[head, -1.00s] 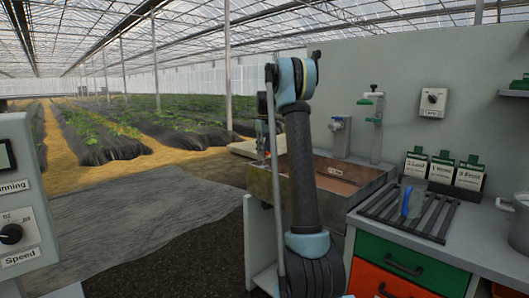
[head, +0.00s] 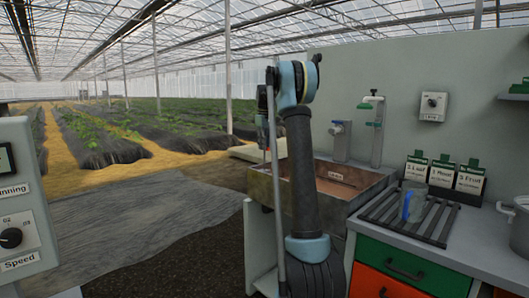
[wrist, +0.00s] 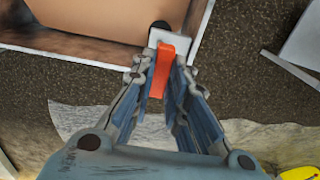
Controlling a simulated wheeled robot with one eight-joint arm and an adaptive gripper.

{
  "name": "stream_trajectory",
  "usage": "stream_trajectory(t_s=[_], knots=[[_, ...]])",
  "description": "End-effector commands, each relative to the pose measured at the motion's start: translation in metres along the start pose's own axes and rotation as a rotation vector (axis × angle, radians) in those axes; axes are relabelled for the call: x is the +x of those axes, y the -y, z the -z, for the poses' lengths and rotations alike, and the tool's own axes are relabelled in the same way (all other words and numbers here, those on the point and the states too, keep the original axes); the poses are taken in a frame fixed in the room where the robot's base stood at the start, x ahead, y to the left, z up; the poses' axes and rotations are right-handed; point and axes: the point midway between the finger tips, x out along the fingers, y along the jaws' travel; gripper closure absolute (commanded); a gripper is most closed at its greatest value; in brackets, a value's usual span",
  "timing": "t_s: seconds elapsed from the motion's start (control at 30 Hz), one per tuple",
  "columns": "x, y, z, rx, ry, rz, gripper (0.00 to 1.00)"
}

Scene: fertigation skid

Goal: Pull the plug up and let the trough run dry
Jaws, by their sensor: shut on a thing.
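The steel trough (head: 262,187) stands against the back panel, left of the bench, partly hidden by my arm. Its brown inside also shows at the top of the wrist view (wrist: 95,18). My gripper (wrist: 164,75) is shut on an orange strip with a pale square block at its top end, probably the plug (wrist: 161,72). The block overlaps the trough's near rim in the wrist view; its height above the trough is unclear. A dark round spot (wrist: 160,26) shows just behind the block, perhaps the drain. In the head view my gripper (head: 264,140) is above the trough's left end.
To the right, a black rack (head: 420,218) holds a clear mug with a blue handle (head: 408,205). Several labelled packets (head: 442,172) stand behind it. A speed panel (head: 15,235) is at the left edge. Dark floor lies left of the trough.

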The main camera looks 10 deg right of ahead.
Motion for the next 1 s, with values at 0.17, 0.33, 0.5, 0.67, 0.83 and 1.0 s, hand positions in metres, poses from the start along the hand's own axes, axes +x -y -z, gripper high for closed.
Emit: stream_trajectory(t_s=[0.17,0.33,0.5,0.67,0.83,1.0], knots=[[-0.001,-0.003,0.000,0.002,-0.003,-0.006,1.00],[-0.001,-0.003,0.000,0.002,-0.003,-0.005,0.65],[-0.001,-0.002,0.000,0.001,-0.002,-0.004,0.65],[-0.003,-0.001,0.000,0.001,-0.002,-0.003,0.65],[-0.019,-0.001,0.001,0.001,-0.002,-0.003,0.65],[-0.050,-0.002,0.001,0.001,-0.001,-0.003,0.65]])
